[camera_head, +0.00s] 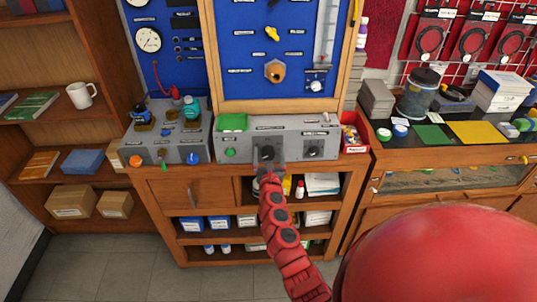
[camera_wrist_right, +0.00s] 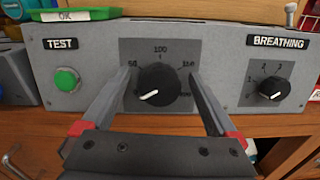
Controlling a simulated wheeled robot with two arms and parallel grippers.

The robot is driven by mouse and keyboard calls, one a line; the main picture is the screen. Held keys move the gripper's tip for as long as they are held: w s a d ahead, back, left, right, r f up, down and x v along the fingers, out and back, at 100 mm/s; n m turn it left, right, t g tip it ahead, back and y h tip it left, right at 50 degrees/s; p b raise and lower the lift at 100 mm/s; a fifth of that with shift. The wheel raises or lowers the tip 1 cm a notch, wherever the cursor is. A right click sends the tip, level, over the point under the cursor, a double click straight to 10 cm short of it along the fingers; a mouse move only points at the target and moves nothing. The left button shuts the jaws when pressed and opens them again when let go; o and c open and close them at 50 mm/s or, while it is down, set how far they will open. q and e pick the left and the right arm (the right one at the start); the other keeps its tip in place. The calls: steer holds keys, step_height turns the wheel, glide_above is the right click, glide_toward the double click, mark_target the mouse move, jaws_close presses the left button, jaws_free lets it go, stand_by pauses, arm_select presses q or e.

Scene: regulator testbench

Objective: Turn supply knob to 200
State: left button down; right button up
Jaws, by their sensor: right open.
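The supply knob (camera_wrist_right: 160,82) is a round black dial on the grey panel in the right wrist view. Its white pointer aims to the lower left, below the 50 mark. The 100 mark is above it and 150 is at its upper right; the 200 mark cannot be read. My right gripper (camera_wrist_right: 159,77) is open, with one finger on each side of the knob; contact cannot be told. In the head view, the knob (camera_head: 267,152) is at the end of my red right arm, between the fingers of the gripper (camera_head: 268,162). My left gripper is not in view.
A green TEST button (camera_wrist_right: 66,80) is left of the knob, and a smaller black BREATHING knob (camera_wrist_right: 272,88) is to the right. A green tray (camera_wrist_right: 75,15) sits on top of the panel. A wooden cabinet (camera_head: 175,192) stands below.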

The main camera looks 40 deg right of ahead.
steer(key=c, duration=1.4)
